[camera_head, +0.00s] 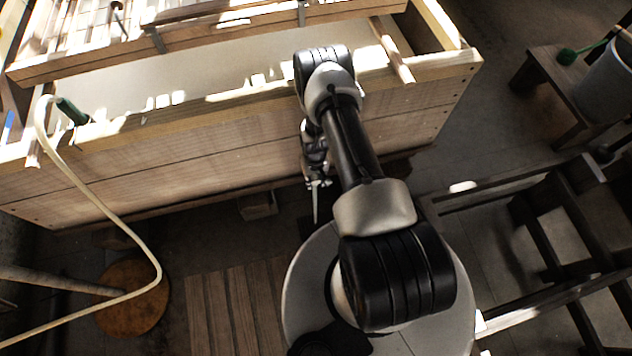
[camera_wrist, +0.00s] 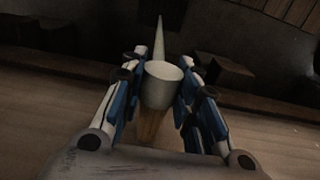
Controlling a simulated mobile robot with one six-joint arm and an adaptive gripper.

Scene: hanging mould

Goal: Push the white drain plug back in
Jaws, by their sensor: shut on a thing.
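The white drain plug (camera_wrist: 163,86) sits between the fingers of my gripper (camera_wrist: 163,72) in the wrist view. My gripper is shut on it, with a blue-padded finger at each side. A tan, wood-coloured piece (camera_wrist: 150,124) shows just below the plug, towards the vat wall (camera_wrist: 65,132). I cannot tell how far the plug is in the drain. A thin white tapering shape (camera_wrist: 160,36) extends beyond the plug; I cannot tell whether it is water. In the head view my gripper (camera_head: 316,180) is low beside the vat's front wall (camera_head: 200,150), and the plug is not clear there.
A pale hose (camera_head: 120,222) runs down from the vat's left end. A round wooden stool (camera_head: 133,298) and slatted boards (camera_head: 235,308) lie at lower left. Dark wooden frames (camera_head: 545,225) stand at right. A bench (camera_head: 550,90) holds a grey bucket (camera_head: 607,88).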

